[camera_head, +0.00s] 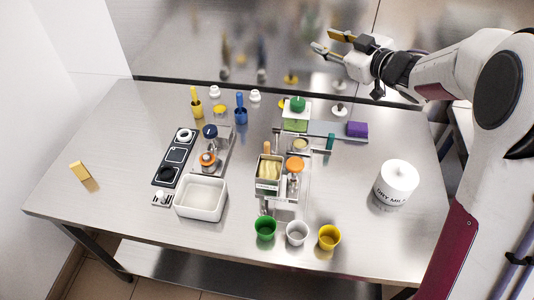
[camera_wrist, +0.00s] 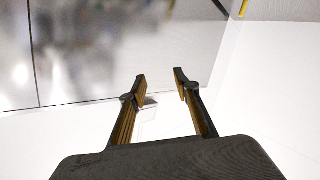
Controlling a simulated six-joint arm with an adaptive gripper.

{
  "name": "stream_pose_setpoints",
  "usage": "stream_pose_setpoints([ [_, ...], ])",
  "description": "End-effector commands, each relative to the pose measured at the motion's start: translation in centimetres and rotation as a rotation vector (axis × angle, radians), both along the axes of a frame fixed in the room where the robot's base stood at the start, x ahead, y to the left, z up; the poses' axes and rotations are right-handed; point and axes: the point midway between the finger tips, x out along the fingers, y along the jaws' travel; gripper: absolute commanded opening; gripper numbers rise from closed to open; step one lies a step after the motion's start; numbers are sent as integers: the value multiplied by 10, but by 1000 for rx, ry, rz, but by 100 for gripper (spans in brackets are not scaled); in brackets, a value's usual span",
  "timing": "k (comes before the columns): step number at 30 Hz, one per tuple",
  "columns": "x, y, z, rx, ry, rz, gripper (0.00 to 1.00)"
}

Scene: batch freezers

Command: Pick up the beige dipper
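A tan, upright handle-like piece (camera_head: 267,148) stands at the back of a metal container (camera_head: 268,187) of pale yellow contents near the table's middle; it may be the beige dipper, but its lower part is hidden. My gripper (camera_head: 327,41) is up at the back right, above and beyond the table's rear edge, well away from that piece. In the wrist view my gripper (camera_wrist: 160,86) has its two fingers apart with nothing between them.
A yellow dipper-like tool (camera_head: 196,104) and a blue one (camera_head: 240,108) stand at the back left. A white tub (camera_head: 201,199), a dry milk jar (camera_head: 396,184) and green, white and yellow cups (camera_head: 329,237) stand around.

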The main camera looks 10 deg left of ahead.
Motion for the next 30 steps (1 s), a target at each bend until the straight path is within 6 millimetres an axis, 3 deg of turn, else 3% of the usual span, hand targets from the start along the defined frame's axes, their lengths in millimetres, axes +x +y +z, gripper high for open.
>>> stream_pose_setpoints([
  [8, -10, 41, -48, 60, 31, 240, 32],
  [15, -34, 66, -89, 126, 84, 451, 32],
  [22, -69, 79, -129, 202, 161, 651, 32],
  [30, -113, 81, -168, 297, 264, 865, 32],
])
